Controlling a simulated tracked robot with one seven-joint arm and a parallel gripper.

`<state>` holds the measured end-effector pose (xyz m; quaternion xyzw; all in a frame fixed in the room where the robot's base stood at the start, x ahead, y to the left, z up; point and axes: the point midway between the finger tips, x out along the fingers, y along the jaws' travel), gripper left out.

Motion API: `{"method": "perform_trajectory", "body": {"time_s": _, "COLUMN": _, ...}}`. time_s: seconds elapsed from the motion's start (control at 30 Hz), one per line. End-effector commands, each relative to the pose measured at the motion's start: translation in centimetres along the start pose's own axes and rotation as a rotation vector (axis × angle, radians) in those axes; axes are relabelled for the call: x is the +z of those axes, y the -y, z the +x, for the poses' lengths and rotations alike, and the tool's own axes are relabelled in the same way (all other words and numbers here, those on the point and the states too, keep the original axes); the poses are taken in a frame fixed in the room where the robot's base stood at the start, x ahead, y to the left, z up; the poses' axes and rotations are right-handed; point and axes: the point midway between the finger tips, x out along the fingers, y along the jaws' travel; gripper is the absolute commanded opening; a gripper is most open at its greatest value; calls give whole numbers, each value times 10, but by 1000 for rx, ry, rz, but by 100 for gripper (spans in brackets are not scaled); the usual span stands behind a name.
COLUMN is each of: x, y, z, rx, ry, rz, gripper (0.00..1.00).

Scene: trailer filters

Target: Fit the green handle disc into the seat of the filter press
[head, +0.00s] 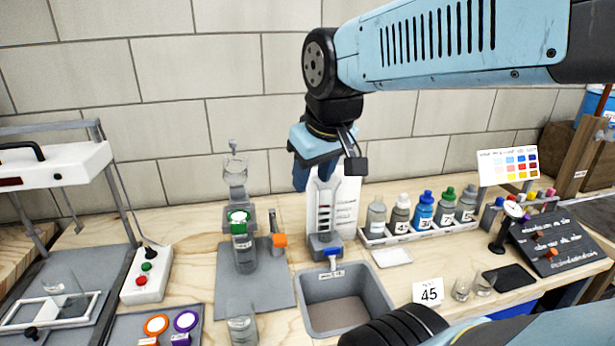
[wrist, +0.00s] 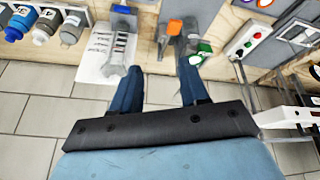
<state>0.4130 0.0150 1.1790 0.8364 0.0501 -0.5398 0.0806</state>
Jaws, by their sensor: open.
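The green handle disc (head: 238,217), a ring with a green handle, is at the filter press (head: 247,204), below the clear funnel (head: 236,170) and above a clear beaker (head: 245,255). I cannot tell whether it sits fully in the seat. My gripper (head: 312,180) is open and empty, above and to the right of the press, near the grey scaled stand. Both blue fingers show spread in the wrist view (wrist: 158,68).
The grey scaled stand (head: 325,240) is right of the press, behind a grey bin (head: 303,308). An orange block (head: 279,241) is beside the press. Orange (head: 157,325) and purple (head: 186,321) discs lie front left. Several bottles (head: 423,211) stand in a rack at right.

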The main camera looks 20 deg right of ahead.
Motion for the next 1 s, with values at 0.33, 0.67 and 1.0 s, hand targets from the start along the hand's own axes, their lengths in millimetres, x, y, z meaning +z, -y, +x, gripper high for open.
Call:
{"method": "perform_trajectory", "body": {"time_s": 0.33, "x": 25, "y": -12, "z": -6, "rx": 4, "ry": -67, "rz": 191, "gripper": 44}}
{"method": "perform_trajectory", "body": {"time_s": 0.67, "x": 25, "y": -11, "z": -6, "rx": 3, "ry": -67, "rz": 191, "gripper": 44}}
{"method": "perform_trajectory", "body": {"time_s": 1.0, "x": 25, "y": -11, "z": -5, "rx": 3, "ry": -67, "rz": 190, "gripper": 44}}
